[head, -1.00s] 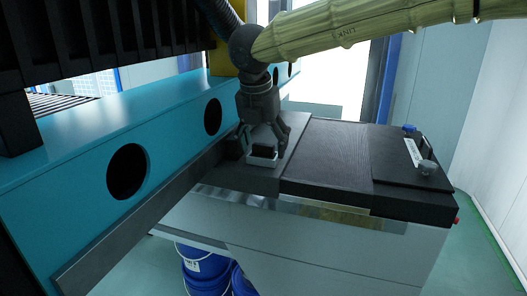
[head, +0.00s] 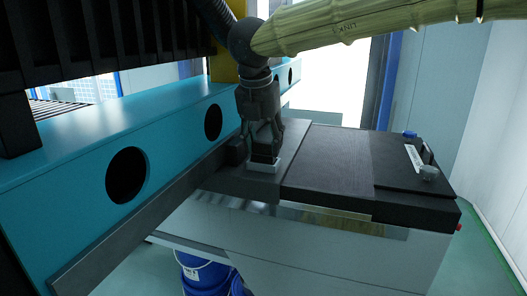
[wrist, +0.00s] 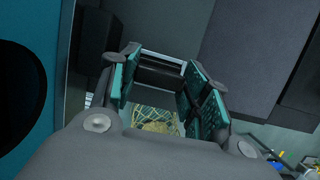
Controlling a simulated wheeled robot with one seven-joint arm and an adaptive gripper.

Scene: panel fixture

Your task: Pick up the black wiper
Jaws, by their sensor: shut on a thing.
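The black wiper (head: 264,148) is a small dark block in a pale, light-edged holder (head: 265,166) on the near left of the dark cabinet top. My gripper (head: 263,156) points down with its fingers closed in on the wiper's sides. In the wrist view the wiper (wrist: 158,76) is a dark bar between the teal finger pads of my gripper (wrist: 162,84). The fingers hide part of it. I cannot tell whether it is clear of the holder.
A teal beam (head: 165,140) with round holes runs along the left, close to my gripper. A blue bucket (head: 205,272) stands below.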

